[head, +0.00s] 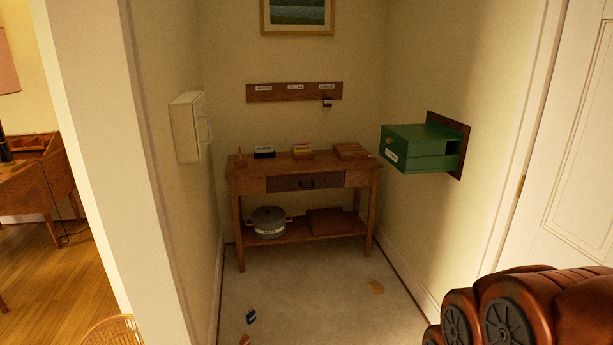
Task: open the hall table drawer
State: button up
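The hall table (233,188) is wooden and stands against the back wall of a small alcove. Its drawer (290,183) has a darker front in the middle of the apron, with a small dark handle (307,184) right of its centre. The drawer front looks flush with the table, so it appears shut. Part of my arm shows large at the lower right, well in front of the table and apart from it. My gripper is not in the frame.
A green box (420,139) juts from the right wall, and a pale cabinet (187,127) from the left wall. Small items, including a dark one (251,316), lie on the carpet (310,290), which is otherwise clear. A lidded pot (268,220) sits on the lower shelf.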

aim_at(324, 180)
jog(key=z, duration=0.3)
jog(key=i, duration=1.8)
jog(key=u, duration=0.55)
jog(key=i, duration=1.8)
jog(key=u, duration=0.75)
